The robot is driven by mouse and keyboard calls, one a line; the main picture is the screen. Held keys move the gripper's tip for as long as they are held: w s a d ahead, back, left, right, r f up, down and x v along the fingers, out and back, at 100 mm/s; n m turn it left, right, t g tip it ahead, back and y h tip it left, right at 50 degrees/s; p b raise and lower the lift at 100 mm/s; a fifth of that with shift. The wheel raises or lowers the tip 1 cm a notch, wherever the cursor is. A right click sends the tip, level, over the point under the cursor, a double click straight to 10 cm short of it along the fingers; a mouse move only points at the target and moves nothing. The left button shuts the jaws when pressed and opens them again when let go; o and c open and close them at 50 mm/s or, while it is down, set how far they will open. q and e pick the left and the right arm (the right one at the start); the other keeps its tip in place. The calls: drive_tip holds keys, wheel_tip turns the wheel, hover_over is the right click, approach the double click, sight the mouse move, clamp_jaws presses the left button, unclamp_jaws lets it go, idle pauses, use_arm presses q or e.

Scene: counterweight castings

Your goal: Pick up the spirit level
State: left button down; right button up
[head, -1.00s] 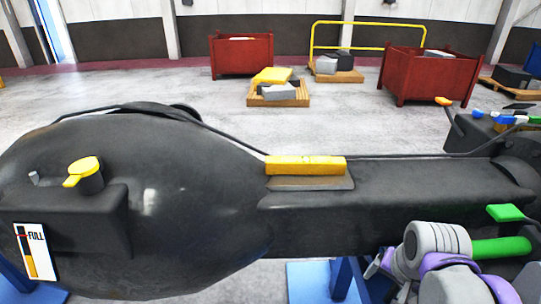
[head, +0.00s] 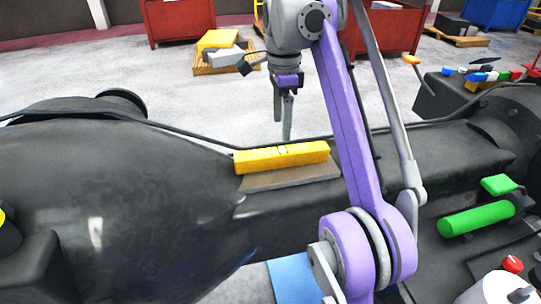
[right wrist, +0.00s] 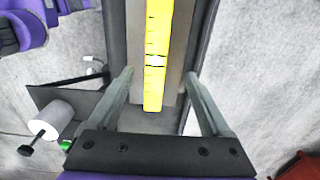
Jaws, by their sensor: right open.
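The spirit level (head: 282,157) is a yellow bar lying on a flat grey pad on top of the large dark casting. It also shows in the right wrist view (right wrist: 155,45), running lengthwise from the top edge toward the gripper. My right gripper (head: 283,122) points down above the level, appearing just behind its far edge in the head view. Its jaws are open and empty; in the right wrist view the two fingers (right wrist: 159,76) stand on either side of the level's line, apart from it. My left gripper is not in view.
The dark casting (head: 130,190) fills the foreground, with a thin cable along its far side. A green cylinder (head: 477,219) and a green block (head: 499,185) are at the right. Red bins (head: 180,20) and a loaded pallet (head: 222,62) stand on the floor behind.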

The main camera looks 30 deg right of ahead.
sight(283, 151)
drive_tip(key=f, duration=0.1)
drive_tip(key=f+b, duration=0.1)
drive_tip(key=f, duration=0.1)
drive_tip(key=shift+s, duration=0.4)
wheel_tip(283, 151, down, 5)
drive_tip(key=shift+r+b, duration=0.1)
drive_tip(key=shift+b, duration=0.85)
drive_tip(key=shift+s+f, duration=0.1)
drive_tip(key=shift+f, duration=0.45)
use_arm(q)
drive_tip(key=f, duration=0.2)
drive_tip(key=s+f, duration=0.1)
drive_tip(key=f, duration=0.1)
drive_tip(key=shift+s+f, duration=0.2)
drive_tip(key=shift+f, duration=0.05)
use_arm(e)
clamp_jaws()
